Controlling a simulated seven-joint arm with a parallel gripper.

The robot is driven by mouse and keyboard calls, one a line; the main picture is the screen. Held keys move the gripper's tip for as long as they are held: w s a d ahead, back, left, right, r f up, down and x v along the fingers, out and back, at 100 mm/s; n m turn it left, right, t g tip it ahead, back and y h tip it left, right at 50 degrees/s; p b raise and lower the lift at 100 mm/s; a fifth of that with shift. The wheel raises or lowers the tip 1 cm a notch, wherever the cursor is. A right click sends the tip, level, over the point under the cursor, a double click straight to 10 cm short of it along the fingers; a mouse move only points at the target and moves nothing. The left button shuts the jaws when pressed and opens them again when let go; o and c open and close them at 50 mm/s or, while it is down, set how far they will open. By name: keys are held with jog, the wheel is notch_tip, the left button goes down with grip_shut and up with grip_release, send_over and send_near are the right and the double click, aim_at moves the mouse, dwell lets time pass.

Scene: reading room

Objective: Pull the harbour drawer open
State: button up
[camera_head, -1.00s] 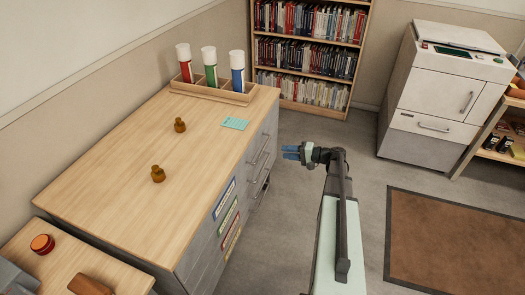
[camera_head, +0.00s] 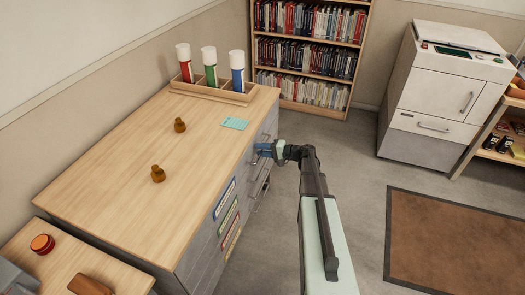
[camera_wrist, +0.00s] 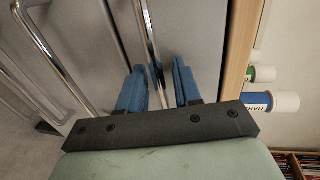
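The grey drawer cabinet (camera_head: 212,262) has a wooden top and bar handles on its right face. Blue, green and red label strips (camera_head: 224,199) are on that face; their words are too small to read, so I cannot confirm which drawer is harbour. My gripper (camera_head: 262,150) is at the upper handle in the head view. In the wrist view, my gripper (camera_wrist: 160,85) has its blue fingers apart, with the top drawer's chrome handle (camera_wrist: 147,35) running between them. The drawer fronts look closed. A lower handle (camera_wrist: 50,62) shows to the left.
Red, green and blue tubes stand in a wooden rack (camera_head: 240,98) on the top. Two small brown knobbed objects (camera_head: 158,174) and a teal card (camera_head: 234,123) lie there too. A bookcase (camera_head: 312,50) stands behind.

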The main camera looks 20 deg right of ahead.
grip_shut()
dwell(0.6)
